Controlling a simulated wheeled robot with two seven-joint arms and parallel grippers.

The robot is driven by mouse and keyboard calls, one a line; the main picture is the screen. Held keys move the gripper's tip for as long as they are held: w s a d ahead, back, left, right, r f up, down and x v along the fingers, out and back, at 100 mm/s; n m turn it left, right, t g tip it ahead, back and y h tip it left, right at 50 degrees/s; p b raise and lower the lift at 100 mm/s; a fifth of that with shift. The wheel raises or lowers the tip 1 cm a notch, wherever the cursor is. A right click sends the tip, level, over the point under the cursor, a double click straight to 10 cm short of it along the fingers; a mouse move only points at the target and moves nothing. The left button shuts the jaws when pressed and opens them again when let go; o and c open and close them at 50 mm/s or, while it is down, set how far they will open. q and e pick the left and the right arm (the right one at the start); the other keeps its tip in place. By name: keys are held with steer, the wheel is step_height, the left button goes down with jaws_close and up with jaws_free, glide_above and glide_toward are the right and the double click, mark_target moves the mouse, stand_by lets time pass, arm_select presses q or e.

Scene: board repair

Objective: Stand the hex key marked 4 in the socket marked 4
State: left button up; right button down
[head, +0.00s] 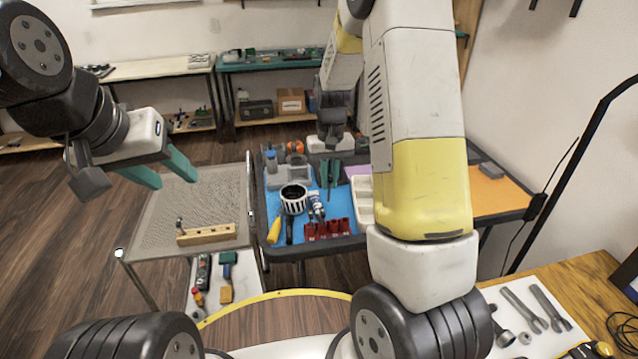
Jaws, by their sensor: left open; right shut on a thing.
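A wooden block (207,234) lies on the perforated top of the cart at left. A small dark piece (180,224) stands up at its left end. Any markings on the block are too small to read. My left gripper (163,174) is open and empty, its green fingers apart above the cart, behind the block. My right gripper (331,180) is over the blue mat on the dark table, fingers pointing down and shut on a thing. That thing is too small and too hidden by the fingers to tell; I cannot make out a 4 on it.
On the blue mat (273,205) stand a striped cup (293,198), a red block row (328,229), a yellow-handled tool (274,230) and a grey holder (289,176). A white tray (362,203) is at right. The cart top (158,216) is mostly clear.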

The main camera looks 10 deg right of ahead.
step_height(320, 180, down, 8)
steer(key=d, duration=0.1)
steer(key=shift+w+d, duration=0.15)
steer(key=shift+d, duration=0.25)
stand_by(0.5)
steer(key=shift+f, duration=0.25)
stand_by(1.3)
steer(key=shift+f, duration=0.35)
steer(key=shift+f, duration=0.4)
steer(key=shift+f, duration=0.6)
steer(key=shift+f, duration=0.35)
stand_by(0.5)
